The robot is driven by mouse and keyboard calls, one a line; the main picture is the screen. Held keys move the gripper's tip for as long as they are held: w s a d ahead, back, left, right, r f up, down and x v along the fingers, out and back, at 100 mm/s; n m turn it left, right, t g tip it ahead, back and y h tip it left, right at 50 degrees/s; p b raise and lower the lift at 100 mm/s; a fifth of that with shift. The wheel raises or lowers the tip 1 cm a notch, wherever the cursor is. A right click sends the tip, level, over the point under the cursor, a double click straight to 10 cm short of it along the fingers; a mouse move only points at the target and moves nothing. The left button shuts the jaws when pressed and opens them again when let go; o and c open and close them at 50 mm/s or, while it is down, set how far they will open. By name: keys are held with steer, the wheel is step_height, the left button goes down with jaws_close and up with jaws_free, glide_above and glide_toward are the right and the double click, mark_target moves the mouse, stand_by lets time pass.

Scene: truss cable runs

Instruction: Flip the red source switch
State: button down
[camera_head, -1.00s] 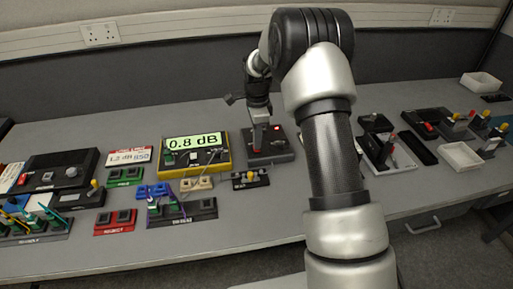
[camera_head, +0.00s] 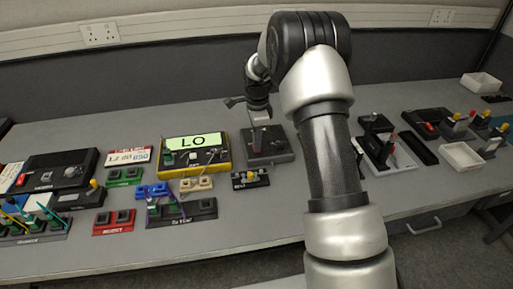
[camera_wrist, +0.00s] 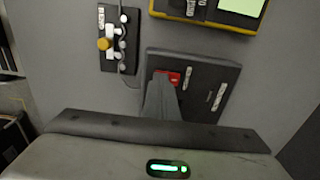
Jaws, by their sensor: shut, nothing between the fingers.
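The source box is a dark grey unit (camera_head: 282,152) on the bench, right of the yellow meter. In the wrist view the box (camera_wrist: 220,75) shows a red switch (camera_wrist: 174,76) near its left edge, with small pale labels to its right. My gripper (camera_wrist: 163,92) points down at the switch, is shut and holds nothing. Its fingertips overlap the switch and hide part of it; I cannot tell whether they touch. In the head view my gripper (camera_head: 257,143) is over the left part of the box, and no red shows there.
The yellow meter (camera_head: 226,168) reads "LO". A small dark block with a yellow knob (camera_head: 250,177) stands in front of the source box. Several coloured connector blocks lie to the left. Trays and other units stand to the right of my arm.

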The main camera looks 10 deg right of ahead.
steer(key=shift+s, duration=0.1)
step_height(320, 180, up, 7)
steer(key=p, duration=0.4)
steer(key=shift+f, duration=0.15)
stand_by(0.4)
